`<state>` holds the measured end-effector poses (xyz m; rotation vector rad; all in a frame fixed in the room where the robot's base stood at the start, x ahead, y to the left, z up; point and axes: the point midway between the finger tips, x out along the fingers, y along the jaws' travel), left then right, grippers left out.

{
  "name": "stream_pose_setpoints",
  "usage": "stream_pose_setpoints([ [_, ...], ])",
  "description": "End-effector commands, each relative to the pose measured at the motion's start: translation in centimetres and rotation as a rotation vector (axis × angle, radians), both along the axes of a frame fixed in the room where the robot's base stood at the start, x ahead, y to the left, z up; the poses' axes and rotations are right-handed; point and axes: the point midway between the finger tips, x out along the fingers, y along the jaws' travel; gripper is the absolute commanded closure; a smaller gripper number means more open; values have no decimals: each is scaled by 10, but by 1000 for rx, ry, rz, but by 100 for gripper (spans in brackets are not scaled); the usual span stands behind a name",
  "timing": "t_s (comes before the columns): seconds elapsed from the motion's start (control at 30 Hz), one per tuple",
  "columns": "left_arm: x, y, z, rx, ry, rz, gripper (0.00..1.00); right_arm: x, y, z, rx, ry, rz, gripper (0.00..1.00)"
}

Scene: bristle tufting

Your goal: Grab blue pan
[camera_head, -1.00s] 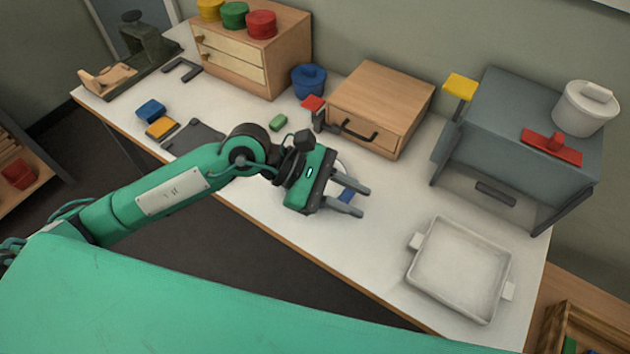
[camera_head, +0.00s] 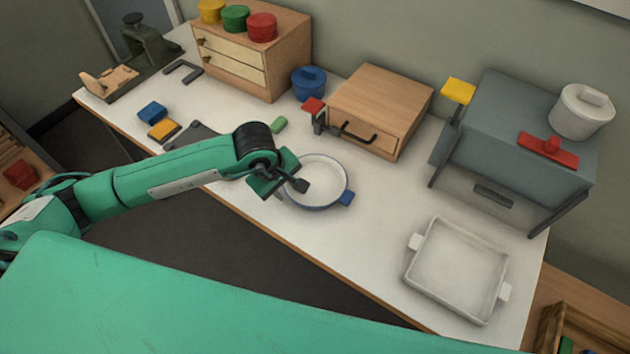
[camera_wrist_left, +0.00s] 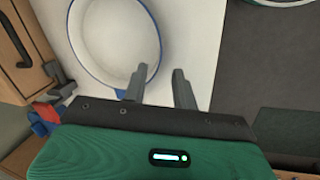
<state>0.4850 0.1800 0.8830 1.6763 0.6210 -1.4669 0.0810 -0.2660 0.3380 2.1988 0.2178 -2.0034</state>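The blue pan (camera_head: 325,172) is a round white pan with a blue rim, lying on the white table. A blue handle stub (camera_head: 346,198) sticks out at its lower right. My left gripper (camera_head: 298,186) is over the pan's left side and hides part of it. In the left wrist view the pan (camera_wrist_left: 112,38) lies at the upper left. The left gripper's fingers (camera_wrist_left: 160,86) are apart there, one overlapping the pan's rim and the other beside it over bare table. I cannot tell if they touch the pan. My right gripper is not in view.
A white square tray (camera_head: 408,278) lies on the right. A wooden drawer box (camera_head: 385,90) and a blue pot (camera_head: 309,84) stand behind the pan. A grey stove-like box (camera_head: 520,110) is at the back right. The table right of the pan is clear.

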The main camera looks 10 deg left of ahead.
Motion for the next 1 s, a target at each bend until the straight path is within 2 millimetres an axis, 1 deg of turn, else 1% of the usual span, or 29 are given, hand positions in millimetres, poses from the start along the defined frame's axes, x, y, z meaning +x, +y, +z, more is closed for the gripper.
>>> stream_pose_setpoints([
  [0.13, 2, -2, -8, -1, 2, 0, 72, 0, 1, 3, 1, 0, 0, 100],
  [0.23, 4, -3, -17, 0, 4, 2, 72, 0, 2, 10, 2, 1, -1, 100],
  [0.37, 9, -5, -34, -1, 5, 2, 72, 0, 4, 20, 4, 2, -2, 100],
  [0.5, 13, -8, -52, -2, 3, 0, 72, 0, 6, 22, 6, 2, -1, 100],
  [0.6, 14, -8, -57, -1, 2, 0, 72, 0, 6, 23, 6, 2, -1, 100],
  [0.8, 14, -8, -58, -1, 1, 0, 72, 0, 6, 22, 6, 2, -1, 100],
  [0.93, 14, -8, -57, -1, 1, 0, 98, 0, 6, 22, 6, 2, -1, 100],
  [0.97, 14, -8, -57, -1, 1, 0, 100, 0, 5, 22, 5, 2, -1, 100],
  [1.0, 14, -8, -57, -1, 1, 0, 100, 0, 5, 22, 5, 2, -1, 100],
])
